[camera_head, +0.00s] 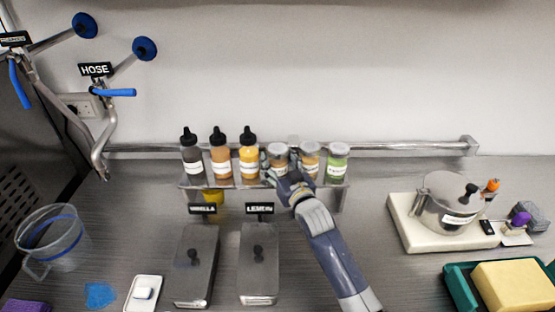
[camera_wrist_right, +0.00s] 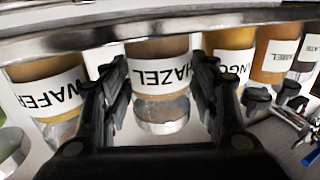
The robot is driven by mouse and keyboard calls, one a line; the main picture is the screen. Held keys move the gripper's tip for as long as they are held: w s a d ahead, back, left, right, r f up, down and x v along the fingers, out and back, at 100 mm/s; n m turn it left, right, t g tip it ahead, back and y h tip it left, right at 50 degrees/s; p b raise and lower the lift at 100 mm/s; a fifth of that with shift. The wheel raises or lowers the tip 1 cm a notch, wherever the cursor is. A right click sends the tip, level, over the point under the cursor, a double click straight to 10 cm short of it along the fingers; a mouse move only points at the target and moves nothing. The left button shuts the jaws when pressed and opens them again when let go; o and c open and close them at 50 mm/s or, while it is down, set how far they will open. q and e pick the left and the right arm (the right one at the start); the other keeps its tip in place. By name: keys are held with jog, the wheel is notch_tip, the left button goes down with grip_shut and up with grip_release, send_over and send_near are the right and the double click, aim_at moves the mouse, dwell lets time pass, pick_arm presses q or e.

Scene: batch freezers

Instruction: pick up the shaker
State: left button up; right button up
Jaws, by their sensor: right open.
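A row of shakers stands on the wall shelf in the head view. The hazel shaker (camera_head: 277,152) has a pale lid and a brown filling; its label reads HAZEL in the right wrist view (camera_wrist_right: 160,75), where it appears upside down. My right gripper (camera_head: 284,180) is at the shelf's front, hiding the lower part of this shaker. In the wrist view its open fingers (camera_wrist_right: 162,95) stand on either side of the hazel shaker; I cannot tell whether they touch it. The wafer shaker (camera_head: 309,156) and a green shaker (camera_head: 337,161) stand to its right. My left gripper is not in view.
A yellow mango bottle (camera_head: 249,160) stands close on the hazel shaker's left, with two more squeeze bottles beyond. A metal rail (camera_head: 400,150) runs behind the shelf. Lidded metal containers (camera_head: 196,265) sit below. A pot (camera_head: 447,200) stands at right on a pale base.

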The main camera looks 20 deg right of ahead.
aim_at(282, 156)
jog(key=c, duration=0.7)
jog(key=shift+r, duration=0.1)
jog(key=shift+r+b, duration=0.3)
jog(key=shift+r, duration=0.25)
notch_tip(282, 156, up, 2)
jog(key=shift+r+b, duration=0.15)
jog(key=shift+b, duration=0.3)
jog(key=shift+s+a+r+b, duration=0.25)
jog(key=shift+s+a+b, duration=0.5)
jog(key=shift+s, duration=1.75)
jog(key=shift+s+a+r+b, duration=0.3)
jog(key=shift+s+a, duration=0.7)
jog(key=shift+s, duration=1.55)
jog(key=shift+s+a+r+b, duration=0.15)
jog(key=shift+s+a+b, duration=0.65)
jog(key=shift+s, duration=1.7)
jog(key=shift+a, duration=0.1)
